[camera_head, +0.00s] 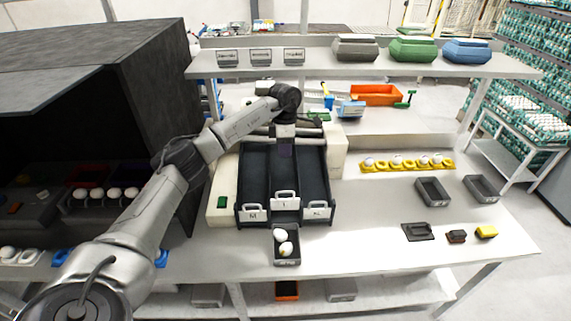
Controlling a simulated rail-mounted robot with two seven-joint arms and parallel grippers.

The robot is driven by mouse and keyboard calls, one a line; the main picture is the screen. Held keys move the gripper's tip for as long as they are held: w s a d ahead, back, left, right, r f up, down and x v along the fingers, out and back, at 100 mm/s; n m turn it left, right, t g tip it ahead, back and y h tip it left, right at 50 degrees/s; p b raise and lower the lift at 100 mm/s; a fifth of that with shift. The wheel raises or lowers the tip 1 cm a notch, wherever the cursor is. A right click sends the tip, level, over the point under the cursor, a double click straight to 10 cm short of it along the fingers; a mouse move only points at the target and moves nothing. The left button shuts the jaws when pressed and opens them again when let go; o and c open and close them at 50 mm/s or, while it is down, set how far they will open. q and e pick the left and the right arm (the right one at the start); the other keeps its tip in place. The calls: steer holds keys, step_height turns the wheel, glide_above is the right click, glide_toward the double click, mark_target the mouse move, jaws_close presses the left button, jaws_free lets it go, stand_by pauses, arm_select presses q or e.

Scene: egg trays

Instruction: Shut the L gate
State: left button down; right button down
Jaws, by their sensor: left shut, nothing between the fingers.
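A dark sorter with three sloping lanes (268,175) stands in the middle of the table. Each lane has a pale labelled gate with a handle at its front end. The left gate (253,214) reads M. The middle gate (285,204) appears to be the L gate and sits a little higher than its neighbours; its label is too small to read surely. The right gate (317,212) seems to read XL. My left gripper (286,153) points down over the back of the middle lane, shut and empty, well behind the middle gate. My right gripper is out of view.
A small dark tray (275,259) with two eggs stands in front of the middle gate. Yellow egg holders (407,168) and dark trays (432,192) lie right. A shelf (350,70) spans the back.

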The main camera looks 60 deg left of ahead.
arm_select(q)
glide_above(285, 199)
steer(key=f, duration=1.1)
steer(key=shift+w+a+p, duration=0.3)
steer(key=shift+a+p, duration=0.05)
steer(key=shift+p, duration=0.05)
steer(key=shift+d+f, duration=0.15)
steer(key=shift+f, duration=0.65)
step_height(285, 199, down, 7)
steer(key=b, duration=0.4)
steer(key=shift+r, duration=0.1)
